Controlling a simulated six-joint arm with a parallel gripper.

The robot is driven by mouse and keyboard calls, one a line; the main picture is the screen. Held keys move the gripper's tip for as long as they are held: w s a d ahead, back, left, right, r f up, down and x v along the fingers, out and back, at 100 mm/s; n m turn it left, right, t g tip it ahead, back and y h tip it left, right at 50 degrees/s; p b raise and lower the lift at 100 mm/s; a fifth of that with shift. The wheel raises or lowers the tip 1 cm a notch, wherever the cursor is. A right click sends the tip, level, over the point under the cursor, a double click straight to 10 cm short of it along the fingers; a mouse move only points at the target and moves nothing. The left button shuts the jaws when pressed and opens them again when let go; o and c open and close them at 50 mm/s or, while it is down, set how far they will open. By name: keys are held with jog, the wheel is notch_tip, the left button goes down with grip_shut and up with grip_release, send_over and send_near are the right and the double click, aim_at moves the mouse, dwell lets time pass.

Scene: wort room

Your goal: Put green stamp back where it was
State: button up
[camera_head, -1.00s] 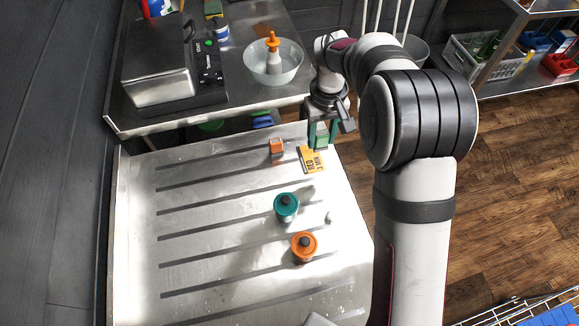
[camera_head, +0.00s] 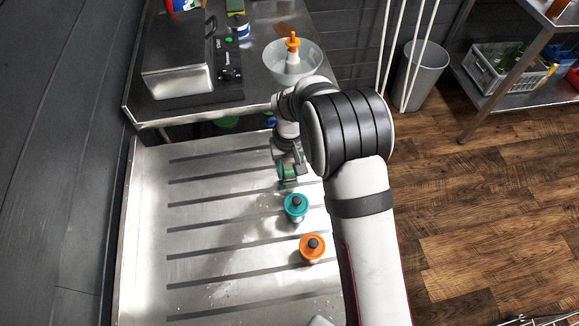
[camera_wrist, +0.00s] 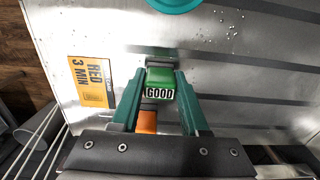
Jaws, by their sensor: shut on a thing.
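My gripper (camera_head: 288,170) is shut on the green stamp (camera_wrist: 160,84), a small green block with a white "GOOD" label. In the head view the green stamp (camera_head: 287,183) is low over the ribbed steel drainboard, just behind the teal-lidded pot. I cannot tell whether it touches the board. An orange stamp (camera_wrist: 147,122) shows between my fingers in the wrist view, partly covered. My arm hides the card and the orange stamp in the head view.
A teal-lidded pot (camera_head: 296,206) stands close in front of my gripper, with an orange-lidded pot (camera_head: 312,247) nearer the camera. The drainboard (camera_head: 215,225) is clear on its left.

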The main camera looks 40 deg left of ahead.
aim_at(290, 166)
jog(key=shift+f, duration=0.1)
jog(key=o, duration=1)
jog(key=shift+o, duration=0.2)
notch_tip(290, 166, up, 12)
jog(key=r, duration=0.1)
jog(key=s+d+r+m, duration=0.1)
jog(key=d+r+m, duration=0.25)
jog(key=d, duration=0.45)
jog(key=d+r+m, duration=0.2)
jog(key=d+r, duration=0.2)
jog(key=d, duration=0.4)
jog(key=s+d+m+y, duration=0.1)
jog(key=s+d+m, duration=0.8)
jog(key=s+d, duration=0.5)
jog(key=s, duration=0.3)
jog(key=shift+d+y, duration=0.35)
jog(key=shift+y, duration=0.05)
